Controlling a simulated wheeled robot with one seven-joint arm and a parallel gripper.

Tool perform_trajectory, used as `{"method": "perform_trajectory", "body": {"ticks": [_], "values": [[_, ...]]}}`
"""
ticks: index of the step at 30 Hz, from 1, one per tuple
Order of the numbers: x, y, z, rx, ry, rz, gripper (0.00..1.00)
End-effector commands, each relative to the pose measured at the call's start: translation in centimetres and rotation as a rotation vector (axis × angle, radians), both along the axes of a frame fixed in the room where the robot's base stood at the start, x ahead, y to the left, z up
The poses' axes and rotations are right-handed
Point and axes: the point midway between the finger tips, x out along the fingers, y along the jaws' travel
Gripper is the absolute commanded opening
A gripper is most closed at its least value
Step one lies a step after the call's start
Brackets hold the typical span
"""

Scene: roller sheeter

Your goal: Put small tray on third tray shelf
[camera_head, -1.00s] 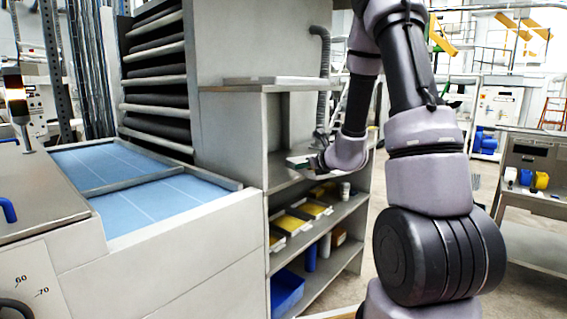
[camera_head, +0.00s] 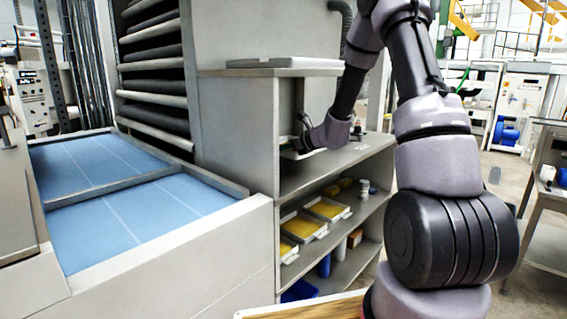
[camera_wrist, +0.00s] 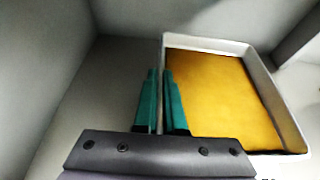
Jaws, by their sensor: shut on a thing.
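My gripper (camera_wrist: 160,85) has teal fingers shut on the left wall of a small light-grey tray (camera_wrist: 277,98) with a yellow bottom. The tray extends to the right of the fingers in the wrist view. In the head view my gripper (camera_head: 291,147) is inside the upper open compartment of the grey shelf unit (camera_head: 236,110), just above its board (camera_head: 345,165). Several similar yellow-bottomed trays (camera_head: 326,209) sit on the shelf below.
A flat light tray or board (camera_head: 285,63) lies on top of the unit. The unit's side walls are close to the gripper. Blue containers (camera_head: 300,292) stand lower down. A blue-topped machine bed (camera_head: 130,225) is at left, and a wooden surface (camera_head: 300,309) is in front.

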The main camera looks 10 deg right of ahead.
Motion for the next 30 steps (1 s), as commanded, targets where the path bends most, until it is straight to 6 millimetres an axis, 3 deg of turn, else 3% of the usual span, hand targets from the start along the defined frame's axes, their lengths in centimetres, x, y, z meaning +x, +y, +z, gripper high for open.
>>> {"method": "perform_trajectory", "body": {"ticks": [12, 23, 26, 30], "values": [[0.0, 0.0, -4.8, 0.002, -0.001, -0.002, 0.0], [0.0, 0.0, -5.1, 0.001, -0.002, -0.001, 0.0], [0.0, 0.0, -5.2, 0.001, -0.002, -0.002, 0.34], [0.0, 0.0, -5.2, 0.001, -0.002, -0.001, 0.37]]}}
